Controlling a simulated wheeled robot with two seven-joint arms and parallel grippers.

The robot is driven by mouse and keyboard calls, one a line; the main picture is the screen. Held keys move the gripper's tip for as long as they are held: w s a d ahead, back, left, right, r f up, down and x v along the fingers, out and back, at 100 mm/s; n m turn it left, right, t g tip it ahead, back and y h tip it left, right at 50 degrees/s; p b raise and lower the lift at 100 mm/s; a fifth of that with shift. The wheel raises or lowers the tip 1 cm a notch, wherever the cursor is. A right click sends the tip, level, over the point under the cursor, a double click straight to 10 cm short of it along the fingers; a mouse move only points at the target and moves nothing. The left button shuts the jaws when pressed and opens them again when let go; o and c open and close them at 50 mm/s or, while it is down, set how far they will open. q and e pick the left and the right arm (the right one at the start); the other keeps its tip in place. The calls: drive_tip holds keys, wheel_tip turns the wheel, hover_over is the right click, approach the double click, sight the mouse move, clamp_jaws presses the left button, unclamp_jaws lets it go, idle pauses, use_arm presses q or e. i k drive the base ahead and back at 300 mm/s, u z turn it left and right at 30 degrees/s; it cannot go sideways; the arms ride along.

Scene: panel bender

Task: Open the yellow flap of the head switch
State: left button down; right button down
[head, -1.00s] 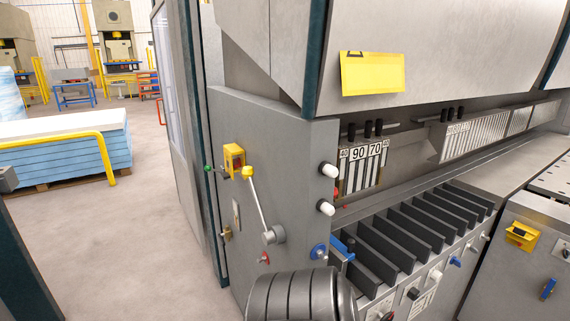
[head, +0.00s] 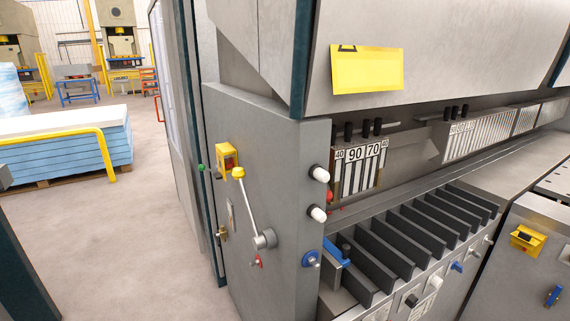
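A small yellow switch box (head: 227,160) is mounted on the grey side panel of the machine, with red and dark parts showing at its front. A second yellow switch box (head: 524,240) with a dark front sits on the grey front face at the far right. I cannot tell from the picture which of them is the head switch, nor whether either flap is open or shut. Neither of my grippers is in view.
A yellow-knobbed lever (head: 250,208) stands out beside the left switch box. White knobs (head: 319,174) are at the panel's right edge. A yellow plate (head: 367,70) hangs on the upper beam. Dark dividers (head: 400,241) line the front.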

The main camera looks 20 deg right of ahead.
sight(222, 170)
drive_tip(key=z, duration=0.55)
drive_tip(key=k, duration=1.2)
drive_tip(key=u, duration=0.4)
drive_tip(key=i, duration=0.7)
drive_tip(key=u, duration=0.45)
drive_tip(key=i, duration=0.75)
drive_tip(key=z, duration=1)
drive_tip(key=i, duration=0.6)
drive_tip(key=z, duration=0.7)
